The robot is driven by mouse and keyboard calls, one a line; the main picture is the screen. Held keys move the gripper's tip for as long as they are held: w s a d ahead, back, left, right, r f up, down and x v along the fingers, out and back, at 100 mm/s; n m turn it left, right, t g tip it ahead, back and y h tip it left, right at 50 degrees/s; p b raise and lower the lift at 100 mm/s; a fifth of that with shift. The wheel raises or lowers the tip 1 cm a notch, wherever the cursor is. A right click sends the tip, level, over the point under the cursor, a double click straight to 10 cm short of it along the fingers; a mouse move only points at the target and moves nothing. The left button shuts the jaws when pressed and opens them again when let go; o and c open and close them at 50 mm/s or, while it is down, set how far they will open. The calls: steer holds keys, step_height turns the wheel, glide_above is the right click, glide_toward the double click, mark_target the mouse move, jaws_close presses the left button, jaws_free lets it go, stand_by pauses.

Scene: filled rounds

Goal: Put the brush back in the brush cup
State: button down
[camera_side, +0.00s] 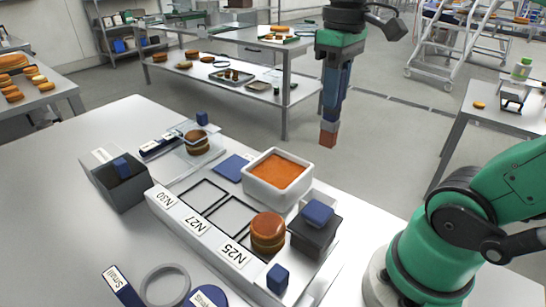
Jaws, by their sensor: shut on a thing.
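My gripper (333,112) hangs high in the upper middle, pointing down, well above the height of the tabletop things. It is shut on the brush, whose brown tip (328,136) points down below the blue part between the fingers. The brush touches nothing below it. Two dark grey boxes could be the brush cup: one at the left (125,192) with a blue block at its top, and one at the right (312,240) under a blue block.
A white tub (265,193) of orange filling stands between the boxes. A labelled white rack (200,232) holds a brown round (268,232) at its right end. Another round (197,142) stands farther back. A grey ring (165,286) lies in front. The table's left side is clear.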

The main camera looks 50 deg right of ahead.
step_height(320, 180, down, 16)
steer(key=shift+f, duration=0.1)
stand_by(0.5)
steer(key=shift+f, duration=0.15)
steer(key=c, duration=0.7)
jaws_free()
steer(key=shift+o, duration=0.2)
